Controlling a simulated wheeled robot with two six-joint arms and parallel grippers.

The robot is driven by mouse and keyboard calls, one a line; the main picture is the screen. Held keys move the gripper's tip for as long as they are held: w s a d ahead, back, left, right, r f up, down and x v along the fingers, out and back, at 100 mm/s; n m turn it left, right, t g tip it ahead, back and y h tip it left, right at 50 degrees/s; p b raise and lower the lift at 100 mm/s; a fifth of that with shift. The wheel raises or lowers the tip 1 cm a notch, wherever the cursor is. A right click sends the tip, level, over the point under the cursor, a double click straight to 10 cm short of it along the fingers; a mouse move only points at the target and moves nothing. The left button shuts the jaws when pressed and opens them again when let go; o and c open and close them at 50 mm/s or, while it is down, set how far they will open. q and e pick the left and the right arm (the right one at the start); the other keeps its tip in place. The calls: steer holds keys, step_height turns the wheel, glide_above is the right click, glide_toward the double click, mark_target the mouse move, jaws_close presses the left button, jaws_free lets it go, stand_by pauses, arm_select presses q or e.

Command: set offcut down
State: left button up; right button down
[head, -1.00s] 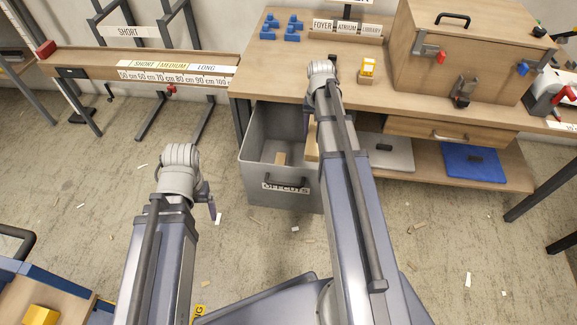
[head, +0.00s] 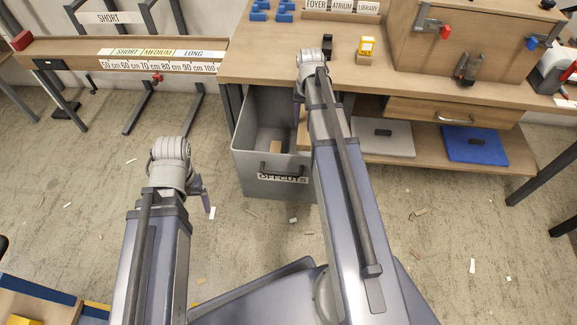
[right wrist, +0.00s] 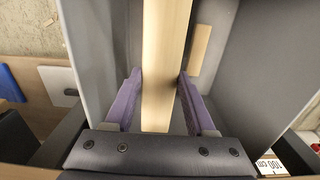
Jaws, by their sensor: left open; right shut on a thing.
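A pale wooden offcut (right wrist: 165,50) is held lengthwise between the purple fingers of my right gripper (right wrist: 160,95). In the head view, part of the offcut (head: 302,130) shows beside my right arm, at the right side of the grey bin labelled OFFCUTS (head: 243,168). The bin's grey walls (right wrist: 260,75) flank it in the right wrist view. My right gripper's fingers are mostly hidden by the arm in the head view. The offcut's far end is cut off, so I cannot tell if it touches the bin. My left gripper (head: 206,197) is open and empty above the floor.
Another small wooden piece (head: 275,147) lies in the bin. Small scraps lie on the otherwise clear floor.

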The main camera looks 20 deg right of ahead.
step_height(320, 180, down, 9)
steer(key=b, duration=0.7)
steer(key=shift+r+b, duration=0.2)
steer(key=shift+b, duration=0.1)
step_height(320, 180, down, 6)
steer(key=b, duration=0.6)
steer(key=shift+f, duration=0.15)
steer(key=shift+f, duration=0.1)
step_height(320, 180, down, 4)
steer(key=b, duration=0.4)
steer(key=shift+r, duration=0.25)
steer(key=shift+f+b, duration=0.6)
steer(key=shift+r, duration=0.1)
steer(key=shift+c, duration=1.2)
jaws_free()
